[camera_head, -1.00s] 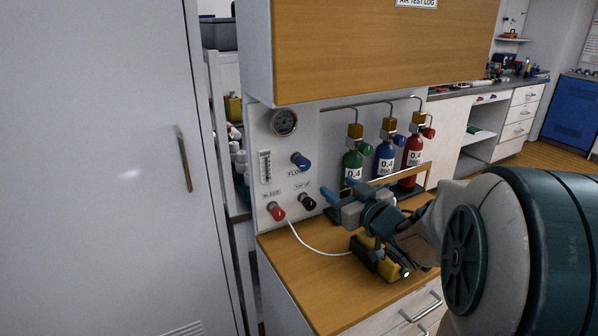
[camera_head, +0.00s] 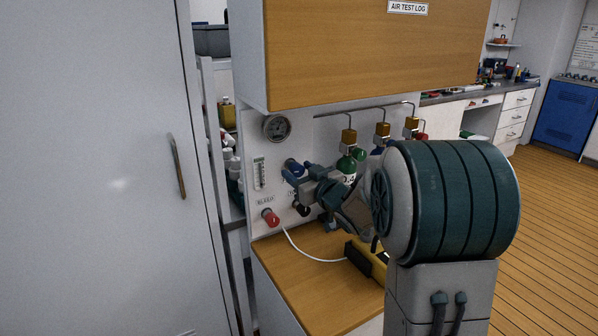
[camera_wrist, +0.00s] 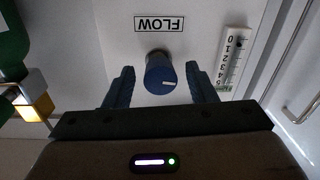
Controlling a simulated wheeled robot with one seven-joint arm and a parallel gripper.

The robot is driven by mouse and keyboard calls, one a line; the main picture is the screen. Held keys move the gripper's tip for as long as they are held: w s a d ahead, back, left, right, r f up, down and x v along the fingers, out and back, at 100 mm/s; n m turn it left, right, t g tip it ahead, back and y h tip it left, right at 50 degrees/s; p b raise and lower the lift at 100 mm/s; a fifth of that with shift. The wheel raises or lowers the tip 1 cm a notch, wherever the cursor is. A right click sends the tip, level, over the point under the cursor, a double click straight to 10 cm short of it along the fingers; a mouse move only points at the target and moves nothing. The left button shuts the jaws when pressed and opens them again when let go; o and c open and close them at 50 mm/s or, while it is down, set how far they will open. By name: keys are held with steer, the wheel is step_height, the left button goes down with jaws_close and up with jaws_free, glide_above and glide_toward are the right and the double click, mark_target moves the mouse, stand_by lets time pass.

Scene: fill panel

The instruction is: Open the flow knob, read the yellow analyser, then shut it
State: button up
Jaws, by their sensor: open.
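My gripper (camera_wrist: 161,88) is open, with one finger on each side of the knob and a gap on both sides. In the head view my gripper (camera_head: 287,172) is at the knob (camera_head: 293,165), which it partly covers. The yellow analyser (camera_head: 374,262) lies on the wooden counter, partly hidden by my arm. Its reading cannot be made out. A white tube runs from it to the panel.
A flow scale (camera_head: 260,173) and a round gauge (camera_head: 277,127) are on the panel. The red bleed knob (camera_head: 270,217) is below, with a black knob (camera_head: 302,209) beside it. A green cylinder (camera_head: 348,164) stands to the right. A wooden cabinet (camera_head: 370,50) overhangs the panel.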

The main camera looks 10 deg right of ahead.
steer(key=shift+w+a, duration=0.15)
steer(key=shift+w, duration=0.15)
steer(key=c, duration=1)
steer(key=shift+o, duration=0.2)
steer(key=shift+f+n+b, duration=0.1)
steer(key=shift+n+b, duration=0.2)
steer(key=shift+b, duration=0.15)
steer(key=shift+b, duration=0.4)
steer(key=shift+f+n+b, duration=0.1)
steer(key=shift+n+b, duration=1)
steer(key=shift+n, duration=0.1)
steer(key=shift+n+b, duration=1.25)
steer(key=shift+n, duration=0.25)
steer(key=shift+r, duration=0.25)
